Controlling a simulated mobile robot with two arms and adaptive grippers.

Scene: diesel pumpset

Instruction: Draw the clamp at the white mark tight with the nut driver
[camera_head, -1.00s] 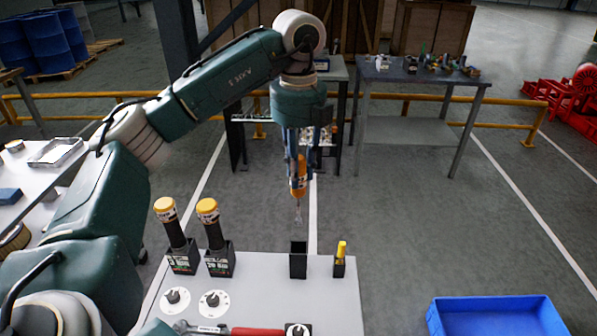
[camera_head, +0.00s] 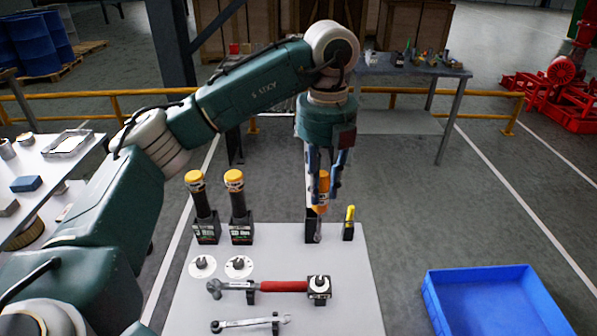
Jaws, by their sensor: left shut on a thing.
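My left gripper (camera_head: 326,172) hangs pointing down over the back of the grey bench (camera_head: 354,285). It is shut on the nut driver (camera_head: 322,190), which has an orange handle and a thin metal shaft. The driver is upright. Its lower end shows against the black holder (camera_head: 311,234); I cannot tell whether it is in the holder or in front of it. No clamp with a white mark can be made out in this view. My right gripper is not in view.
Two yellow-capped black tools (camera_head: 202,205) (camera_head: 236,205) and a yellow marker (camera_head: 349,218) stand in holders. A blue crate (camera_head: 438,312) is at right.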

